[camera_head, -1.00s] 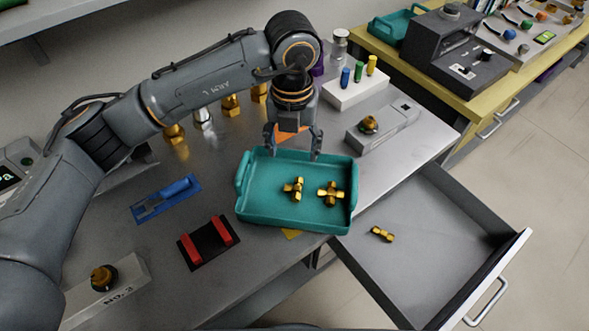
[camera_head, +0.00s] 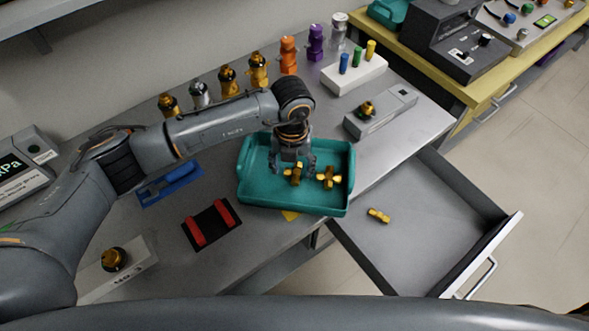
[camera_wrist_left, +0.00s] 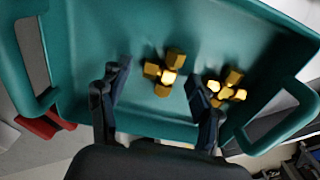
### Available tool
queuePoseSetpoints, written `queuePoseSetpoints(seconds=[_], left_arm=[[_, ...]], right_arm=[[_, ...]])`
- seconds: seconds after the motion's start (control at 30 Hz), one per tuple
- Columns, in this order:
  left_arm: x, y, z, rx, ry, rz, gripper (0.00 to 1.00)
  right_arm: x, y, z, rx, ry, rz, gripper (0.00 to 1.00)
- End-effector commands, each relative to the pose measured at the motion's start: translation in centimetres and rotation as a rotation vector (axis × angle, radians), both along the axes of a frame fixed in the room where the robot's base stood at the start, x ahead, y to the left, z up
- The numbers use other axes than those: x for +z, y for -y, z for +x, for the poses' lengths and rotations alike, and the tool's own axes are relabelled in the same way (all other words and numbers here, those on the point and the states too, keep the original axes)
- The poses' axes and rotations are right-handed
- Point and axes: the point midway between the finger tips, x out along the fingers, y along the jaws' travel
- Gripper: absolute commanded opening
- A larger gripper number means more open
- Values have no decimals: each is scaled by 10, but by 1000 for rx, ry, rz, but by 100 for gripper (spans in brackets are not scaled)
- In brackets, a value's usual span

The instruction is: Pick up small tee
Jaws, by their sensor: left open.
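The teal tray (camera_head: 318,206) stands on the metal bench and holds two brass fittings. The left one, tee-shaped (camera_head: 293,175), also shows in the left wrist view (camera_wrist_left: 163,72). The right one, cross-shaped (camera_head: 328,178), lies beside it and also shows in the wrist view (camera_wrist_left: 229,88). My left gripper (camera_head: 293,169) points down into the tray, open, its fingers on either side of the left fitting. In the wrist view my left gripper (camera_wrist_left: 157,74) has clear gaps between both fingers and that fitting. The right gripper is not in view.
An open drawer (camera_head: 425,225) at the right holds another small brass fitting (camera_head: 379,215). A red-and-black holder (camera_head: 211,224) and a blue holder (camera_head: 170,186) lie left of the tray. A white block with coloured pegs (camera_head: 354,75) and several fittings stand behind.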

Motion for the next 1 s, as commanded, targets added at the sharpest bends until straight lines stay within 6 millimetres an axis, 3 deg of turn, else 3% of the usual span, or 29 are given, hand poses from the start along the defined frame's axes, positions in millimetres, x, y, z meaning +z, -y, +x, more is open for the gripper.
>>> queuePoseSetpoints(seconds=[0.17,0.2,0.5,0.83,1.0], left_arm=[[0,0,0,0,1,-1,64],[0,0,0,0,1,-1,60],[0,0,0,0,1,-1,0],[3,0,1,1,2,-1,0],[19,0,2,-1,6,-3,0]], right_arm=[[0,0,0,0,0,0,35],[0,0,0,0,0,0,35],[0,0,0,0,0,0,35],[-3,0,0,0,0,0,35],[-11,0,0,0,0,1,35]])
